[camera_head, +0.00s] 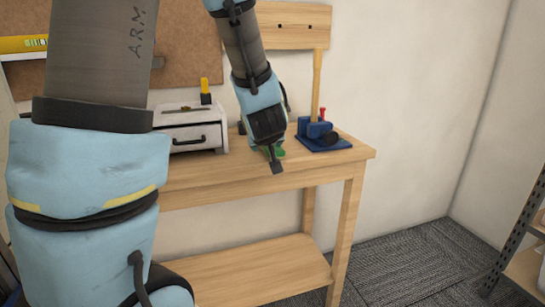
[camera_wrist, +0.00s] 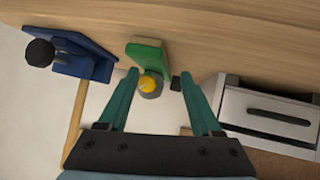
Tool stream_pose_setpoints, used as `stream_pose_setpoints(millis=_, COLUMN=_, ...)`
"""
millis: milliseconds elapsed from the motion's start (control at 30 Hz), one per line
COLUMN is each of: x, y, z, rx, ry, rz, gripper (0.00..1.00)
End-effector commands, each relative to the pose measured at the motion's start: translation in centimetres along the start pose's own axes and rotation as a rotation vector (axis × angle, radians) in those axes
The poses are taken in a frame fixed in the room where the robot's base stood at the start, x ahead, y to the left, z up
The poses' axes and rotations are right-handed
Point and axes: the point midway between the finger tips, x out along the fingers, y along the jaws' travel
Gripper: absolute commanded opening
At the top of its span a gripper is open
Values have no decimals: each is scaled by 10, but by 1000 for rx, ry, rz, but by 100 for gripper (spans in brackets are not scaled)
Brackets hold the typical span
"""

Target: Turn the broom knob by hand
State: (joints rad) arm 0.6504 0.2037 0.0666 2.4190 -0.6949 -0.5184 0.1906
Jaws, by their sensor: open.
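A blue fixture (camera_head: 312,143) stands on the right end of the wooden bench, holding an upright pale wooden stick (camera_head: 317,85). A black round knob (camera_head: 331,138) sits on its front; the knob also shows at the upper left of the wrist view (camera_wrist: 40,52). I cannot tell for sure that this is the broom knob. My gripper (camera_head: 274,160) is left of the fixture, pointing down over the bench, apart from the knob. In the wrist view my gripper (camera_wrist: 158,76) is open, with a green block (camera_wrist: 145,53) and a yellow-topped round part (camera_wrist: 149,84) seen between its fingers.
A white drawer box (camera_head: 190,135) with a dark handle stands left of my gripper. The wooden bench (camera_head: 225,181) has clear space along its front edge. A wall is behind; a metal shelf (camera_head: 520,225) stands at far right.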

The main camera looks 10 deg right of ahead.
Motion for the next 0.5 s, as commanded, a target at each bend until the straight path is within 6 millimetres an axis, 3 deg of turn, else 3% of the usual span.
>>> stream_pose_setpoints(millis=33, x=12, y=14, z=11, rx=-2, ry=69, rz=-9, gripper=66)
stream_pose_setpoints(millis=200, x=16, y=39, z=12, rx=-26, ry=302, rz=-98, gripper=66)
stream_pose_setpoints(millis=500, x=-16, y=58, z=33, rx=-29, ry=588, rz=-291, gripper=66)
